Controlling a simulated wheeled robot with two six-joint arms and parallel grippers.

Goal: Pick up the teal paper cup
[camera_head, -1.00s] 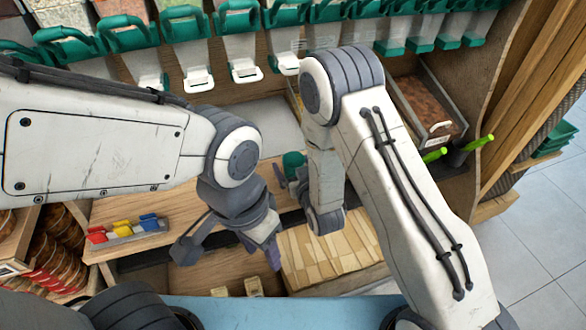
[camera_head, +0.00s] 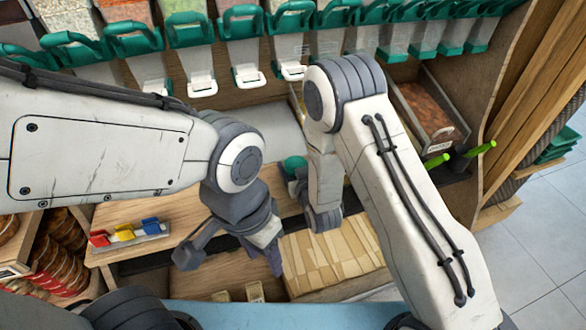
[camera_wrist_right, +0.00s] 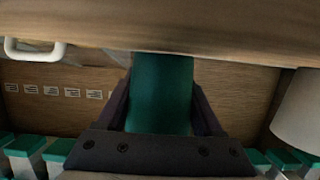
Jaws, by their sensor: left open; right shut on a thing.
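The teal paper cup (camera_head: 295,163) is on the wooden counter in the head view, partly hidden by my right arm. My right gripper (camera_head: 299,182) is at the cup, shut on it. In the right wrist view the cup (camera_wrist_right: 162,90) fills the space between the two dark fingers of my right gripper (camera_wrist_right: 162,108). One end of the cup meets the wooden surface there; I see no clear gap. My left gripper (camera_head: 232,263) is open and empty, lower left of the cup, above the counter's front.
A row of dispensers with teal handles (camera_head: 190,33) runs along the back. A rack with red, yellow and blue pieces (camera_head: 128,236) lies at left. A slatted wooden panel (camera_head: 330,258) is in front of the cup. A bin (camera_head: 430,110) stands at right.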

